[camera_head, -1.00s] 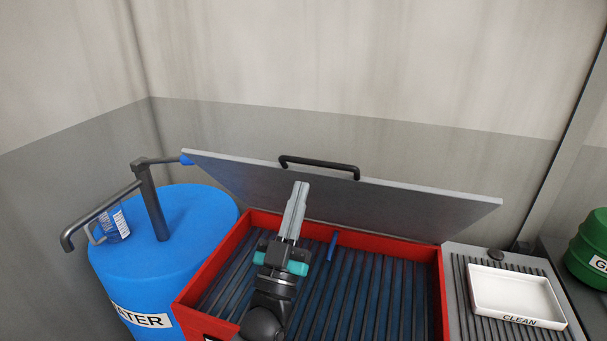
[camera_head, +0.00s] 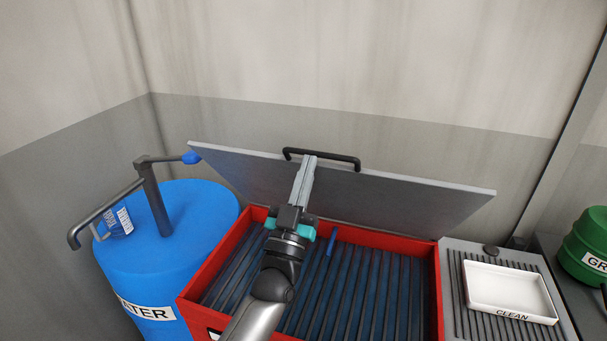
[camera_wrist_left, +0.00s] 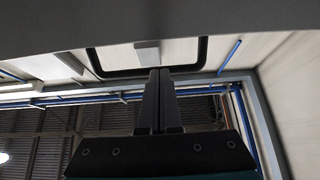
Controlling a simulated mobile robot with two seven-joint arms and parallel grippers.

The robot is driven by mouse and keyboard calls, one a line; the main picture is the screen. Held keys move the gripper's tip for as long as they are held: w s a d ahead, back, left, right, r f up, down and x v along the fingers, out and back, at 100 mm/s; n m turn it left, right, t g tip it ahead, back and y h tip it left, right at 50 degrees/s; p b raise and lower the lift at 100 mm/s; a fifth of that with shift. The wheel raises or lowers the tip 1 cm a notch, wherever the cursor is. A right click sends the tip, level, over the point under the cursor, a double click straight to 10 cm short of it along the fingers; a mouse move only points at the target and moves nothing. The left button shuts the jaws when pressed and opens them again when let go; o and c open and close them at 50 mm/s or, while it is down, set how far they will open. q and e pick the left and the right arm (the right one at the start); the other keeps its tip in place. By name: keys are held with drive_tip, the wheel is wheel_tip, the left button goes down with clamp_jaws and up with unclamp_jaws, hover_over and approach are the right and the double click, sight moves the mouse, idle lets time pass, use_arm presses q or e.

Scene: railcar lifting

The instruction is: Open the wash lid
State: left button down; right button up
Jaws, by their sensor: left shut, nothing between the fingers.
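The grey wash lid (camera_head: 400,205) stands raised and steeply tilted at the back of the red wash box (camera_head: 439,285). Its black bar handle (camera_head: 335,158) is on the top edge and also shows in the left wrist view (camera_wrist_left: 203,52). My left gripper (camera_head: 310,157) is shut and empty, in front of the lid's inner face. Its fingertips (camera_wrist_left: 159,70) reach up to the handle's left part in the head view; I cannot tell whether they touch the lid. My right gripper is out of view.
A blue water barrel (camera_head: 195,240) with a pump handle stands left of the box. Inside the box are dark slats and a small blue rod (camera_head: 331,243). A white tray (camera_head: 508,287) sits at the right, with a green drum (camera_head: 585,245) beyond. The wall is close behind.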

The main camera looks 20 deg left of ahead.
sight(311, 153)
use_arm(q)
drive_tip(key=w+r+p, duration=0.1)
drive_tip(key=w+r, duration=0.1)
drive_tip(key=shift+w+r+g+p, duration=0.25)
drive_tip(key=shift+r+g+p, duration=0.05)
drive_tip(key=shift+r+p, duration=0.1)
drive_tip(key=x, duration=0.4)
drive_tip(key=shift+w+f, duration=0.15)
drive_tip(key=shift+f, duration=0.15)
drive_tip(key=shift+w+d+r, duration=0.1)
drive_tip(key=shift+w+r, duration=0.2)
drive_tip(key=shift+w, duration=0.1)
drive_tip(key=shift+f+b, duration=0.1)
drive_tip(key=shift+b, duration=0.2)
